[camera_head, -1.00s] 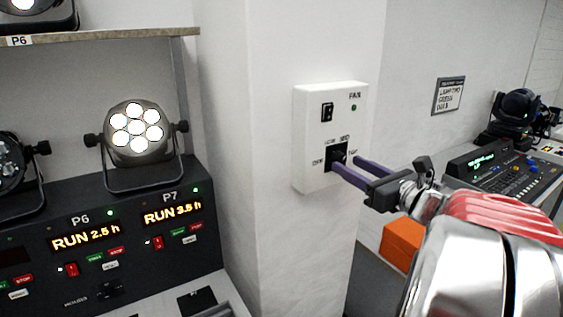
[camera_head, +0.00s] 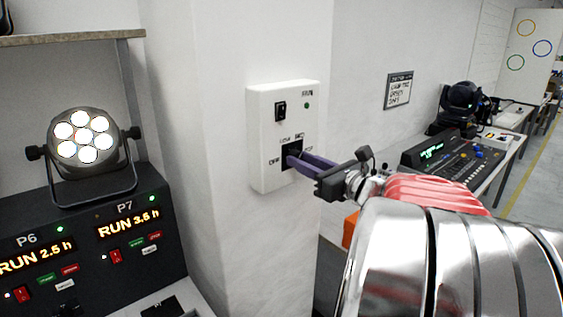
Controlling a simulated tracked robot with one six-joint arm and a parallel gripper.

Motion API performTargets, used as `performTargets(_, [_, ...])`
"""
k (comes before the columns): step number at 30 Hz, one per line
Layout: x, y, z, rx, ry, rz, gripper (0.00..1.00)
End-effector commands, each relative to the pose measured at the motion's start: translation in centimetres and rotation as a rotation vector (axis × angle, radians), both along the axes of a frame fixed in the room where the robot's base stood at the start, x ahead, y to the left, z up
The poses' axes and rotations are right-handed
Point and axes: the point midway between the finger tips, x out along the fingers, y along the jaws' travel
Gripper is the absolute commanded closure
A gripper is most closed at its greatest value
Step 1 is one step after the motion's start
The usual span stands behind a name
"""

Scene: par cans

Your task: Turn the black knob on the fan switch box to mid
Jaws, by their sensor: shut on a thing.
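The white fan switch box (camera_head: 268,130) is fixed to the pillar in the middle of the view. It has a black rocker switch (camera_head: 280,111) at its upper left and a small green light (camera_head: 306,105) at its upper right. The black knob (camera_head: 290,151) sits on a dark square plate low on the box, with small position labels around it. My gripper (camera_head: 293,160) reaches in from the right with its purple fingers at the knob, shut on it. The fingers hide most of the knob, so I cannot tell which position it points to.
A lit par can (camera_head: 85,137) stands on the black rack (camera_head: 150,255) at left, below a shelf (camera_head: 70,38). A lighting console (camera_head: 445,150) and a moving-head light (camera_head: 462,103) are on a table at right. An orange box (camera_head: 350,229) is low behind my arm.

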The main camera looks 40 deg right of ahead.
Motion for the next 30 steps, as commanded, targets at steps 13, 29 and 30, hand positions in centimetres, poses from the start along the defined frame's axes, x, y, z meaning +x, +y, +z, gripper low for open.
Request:
performTargets(13, [0.00,0.00,-0.02,-0.071,-0.002,0.000,0.97])
performTargets(29, [0.00,0.01,-0.03,-0.136,-0.003,0.001,0.70])
performTargets(30, [0.00,0.00,-0.03,-0.136,-0.004,0.001,0.67])
